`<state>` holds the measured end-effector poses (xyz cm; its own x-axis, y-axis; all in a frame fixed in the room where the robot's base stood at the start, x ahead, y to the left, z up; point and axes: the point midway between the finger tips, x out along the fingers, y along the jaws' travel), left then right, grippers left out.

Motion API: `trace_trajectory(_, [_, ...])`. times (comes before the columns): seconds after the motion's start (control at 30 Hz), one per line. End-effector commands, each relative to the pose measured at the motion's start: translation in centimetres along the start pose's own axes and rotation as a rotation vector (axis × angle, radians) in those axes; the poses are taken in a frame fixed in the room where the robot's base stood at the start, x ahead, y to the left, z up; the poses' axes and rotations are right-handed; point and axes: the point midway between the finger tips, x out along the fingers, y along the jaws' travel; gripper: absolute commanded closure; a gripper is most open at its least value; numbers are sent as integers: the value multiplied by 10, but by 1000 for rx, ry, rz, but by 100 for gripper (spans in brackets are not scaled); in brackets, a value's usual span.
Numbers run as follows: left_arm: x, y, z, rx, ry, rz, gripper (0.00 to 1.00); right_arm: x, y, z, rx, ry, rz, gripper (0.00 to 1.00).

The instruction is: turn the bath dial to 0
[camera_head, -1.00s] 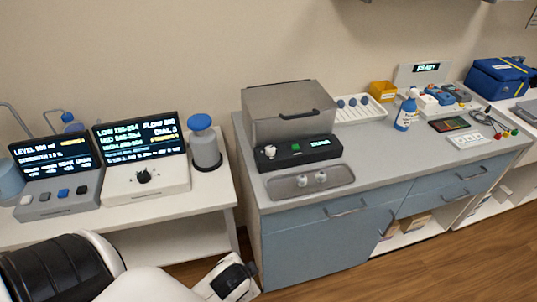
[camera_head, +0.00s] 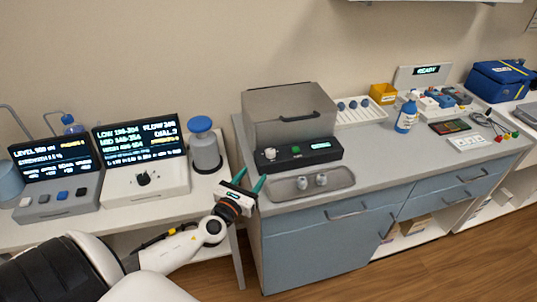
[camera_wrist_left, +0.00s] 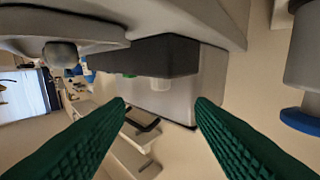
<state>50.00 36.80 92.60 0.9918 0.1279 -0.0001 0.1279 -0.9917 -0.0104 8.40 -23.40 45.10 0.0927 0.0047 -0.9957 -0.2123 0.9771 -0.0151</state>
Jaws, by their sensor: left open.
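The bath (camera_head: 290,115) is a grey box with a lid and dark handle on the counter. Its black front panel (camera_head: 303,157) carries a pale dial (camera_head: 270,154), a green button and a small lit display. My left gripper (camera_head: 251,178), with green fingers, is open and empty in front of the counter's left end, below and left of the dial and apart from it. The dial's marks are too small to read.
A grey tray (camera_head: 340,184) with two small metal pieces lies in front of the bath. A blue-capped container (camera_head: 205,148) stands left, beside a console (camera_head: 158,181) with its own black knob. A white rack and blue bottle (camera_head: 406,116) stand to the right.

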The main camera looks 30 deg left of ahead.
Motion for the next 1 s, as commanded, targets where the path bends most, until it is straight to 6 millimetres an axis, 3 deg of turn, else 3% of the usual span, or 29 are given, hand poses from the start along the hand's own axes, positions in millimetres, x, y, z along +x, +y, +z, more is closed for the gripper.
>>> trace_trajectory(0.5, [94,0,-1,-11,3,-4,51,-6,0,0,0,1,1,100])
trace_trajectory(0.7, [108,0,-1,-10,1,-2,51,-6,0,0,0,1,1,100])
trace_trajectory(1.0, [109,0,-1,-11,1,-2,54,-6,0,0,0,1,1,100])
